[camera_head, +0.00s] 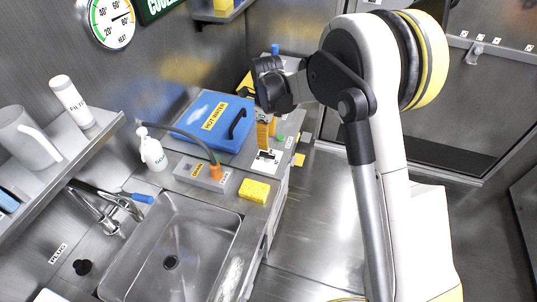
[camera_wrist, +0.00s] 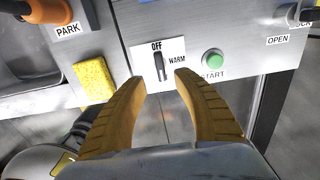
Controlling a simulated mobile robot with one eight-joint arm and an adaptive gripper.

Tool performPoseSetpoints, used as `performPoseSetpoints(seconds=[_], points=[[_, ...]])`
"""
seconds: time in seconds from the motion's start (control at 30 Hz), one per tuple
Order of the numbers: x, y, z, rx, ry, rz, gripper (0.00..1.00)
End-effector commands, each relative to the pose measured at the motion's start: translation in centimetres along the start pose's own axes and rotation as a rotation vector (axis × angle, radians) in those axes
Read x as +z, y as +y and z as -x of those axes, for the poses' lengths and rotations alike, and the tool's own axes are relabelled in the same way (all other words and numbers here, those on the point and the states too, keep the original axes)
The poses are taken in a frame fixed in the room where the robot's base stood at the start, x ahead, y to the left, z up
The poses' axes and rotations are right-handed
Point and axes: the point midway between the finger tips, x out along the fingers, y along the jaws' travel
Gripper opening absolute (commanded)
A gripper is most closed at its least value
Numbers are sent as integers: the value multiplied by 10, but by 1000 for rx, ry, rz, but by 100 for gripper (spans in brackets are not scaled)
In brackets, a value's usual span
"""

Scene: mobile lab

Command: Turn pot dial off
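The pot dial (camera_wrist: 160,66) is a slim black knob on a white plate with OFF at its top and WARM at its right. The knob stands nearly upright in the wrist view, its upper end near OFF; I cannot tell for sure which end is its pointer. In the head view its white plate (camera_head: 262,165) lies on the counter's front edge, partly hidden by my gripper. My gripper (camera_wrist: 160,80) is open, with one tan finger on each side just below the dial and nothing held. In the head view, my gripper (camera_head: 267,133) is above the plate.
A green START button (camera_wrist: 213,61) is right of the dial. A yellow sponge (camera_wrist: 94,81) is on the left, near the sink (camera_head: 190,235). The blue HOT WATER box (camera_head: 205,120) stands behind the dial. An orange plug (camera_head: 215,172) sits in the PARK box.

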Motion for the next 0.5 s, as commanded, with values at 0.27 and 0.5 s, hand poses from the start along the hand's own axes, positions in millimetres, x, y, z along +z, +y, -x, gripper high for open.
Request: performPoseSetpoints(seconds=[0.27, 0.5], points=[[0, 0, -56, -1, -1, 1, 36], [0, 0, -74, -1, -1, 1, 36]])
